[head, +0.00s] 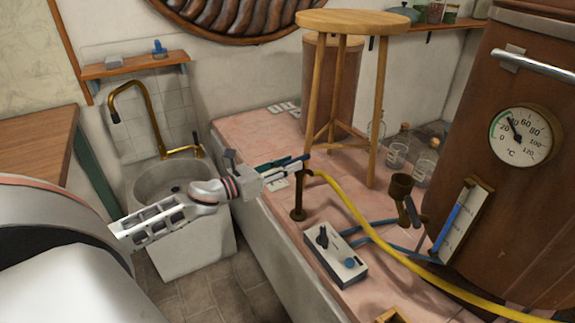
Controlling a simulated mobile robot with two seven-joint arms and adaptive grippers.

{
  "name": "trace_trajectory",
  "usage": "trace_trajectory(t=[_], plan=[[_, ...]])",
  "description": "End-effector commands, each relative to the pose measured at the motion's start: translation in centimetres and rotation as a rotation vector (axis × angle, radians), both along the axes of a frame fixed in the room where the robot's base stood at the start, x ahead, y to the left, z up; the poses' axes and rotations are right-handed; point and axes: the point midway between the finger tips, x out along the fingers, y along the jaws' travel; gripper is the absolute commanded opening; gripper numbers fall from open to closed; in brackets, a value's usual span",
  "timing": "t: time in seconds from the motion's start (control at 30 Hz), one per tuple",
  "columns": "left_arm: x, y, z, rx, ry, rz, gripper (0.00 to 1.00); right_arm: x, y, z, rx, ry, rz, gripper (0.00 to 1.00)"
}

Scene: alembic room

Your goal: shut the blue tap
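A brown standpipe tap (298,203) stands on the pink tiled counter, with a yellow hose running from its top to the right. A dark blue lever (290,161) shows at the top of this tap and points left. My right gripper is not in view.
A white control box (336,256) with black and blue knobs sits on the counter (237,128) in front of the tap. A wooden stool (352,20) stands behind. A copper vessel (510,190) with a gauge fills the right. A sink (170,186) is at left.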

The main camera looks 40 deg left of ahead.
Motion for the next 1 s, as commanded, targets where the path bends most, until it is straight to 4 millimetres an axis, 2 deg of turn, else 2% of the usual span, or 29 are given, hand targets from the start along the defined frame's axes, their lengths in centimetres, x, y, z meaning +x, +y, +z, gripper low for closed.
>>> trace_trajectory(t=[0.13,0.23,0.27,0.67,0.87,1.0], plan=[[0.0,0.0,0.0,0.0,0.0,0.0,0.27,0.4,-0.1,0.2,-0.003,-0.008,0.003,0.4],[0.0,0.0,0.0,-0.001,0.0,0.0,0.01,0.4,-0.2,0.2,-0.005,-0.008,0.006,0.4],[0.0,0.0,0.0,-0.001,0.0,0.0,0.0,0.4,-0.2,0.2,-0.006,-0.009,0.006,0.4],[-0.1,-0.3,0.4,-0.004,-0.005,0.038,0.0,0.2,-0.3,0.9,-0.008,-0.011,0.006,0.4],[-0.2,-0.9,0.8,-0.009,-0.007,0.146,0.0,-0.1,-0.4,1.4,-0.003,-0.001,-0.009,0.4],[-0.2,-1.5,0.9,-0.011,-0.008,0.262,0.0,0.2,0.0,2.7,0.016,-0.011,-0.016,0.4]])
